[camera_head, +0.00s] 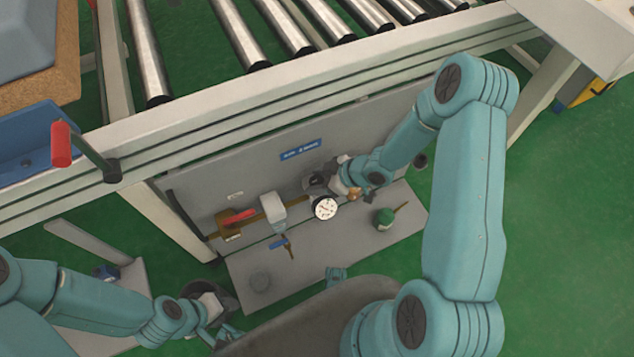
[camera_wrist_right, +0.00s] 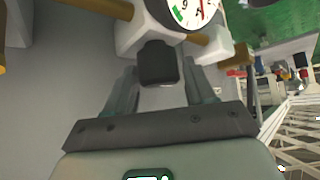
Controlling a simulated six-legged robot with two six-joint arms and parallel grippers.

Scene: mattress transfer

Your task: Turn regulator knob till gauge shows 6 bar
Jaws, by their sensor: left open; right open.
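The pressure gauge (camera_head: 324,207), a white round dial, sits on the brass pipe line on the grey panel. Its lower part shows at the top of the right wrist view (camera_wrist_right: 202,10); a red needle is partly visible, but I cannot read its value. The black regulator knob (camera_wrist_right: 158,66) sits below the white regulator body in that view; in the head view my right gripper hides it. My right gripper (camera_wrist_right: 158,85) is open, with its fingers on either side of the knob; I cannot tell contact. My left gripper (camera_head: 228,333) is open, low at left, away from the panel.
A red-handled valve (camera_head: 238,217), a white filter unit (camera_head: 272,208) and a blue-handled valve (camera_head: 279,243) stand left of the gauge. A green-topped part (camera_head: 384,217) is to its right. The roller conveyor's frame (camera_head: 270,110) runs above. Green floor is free at right.

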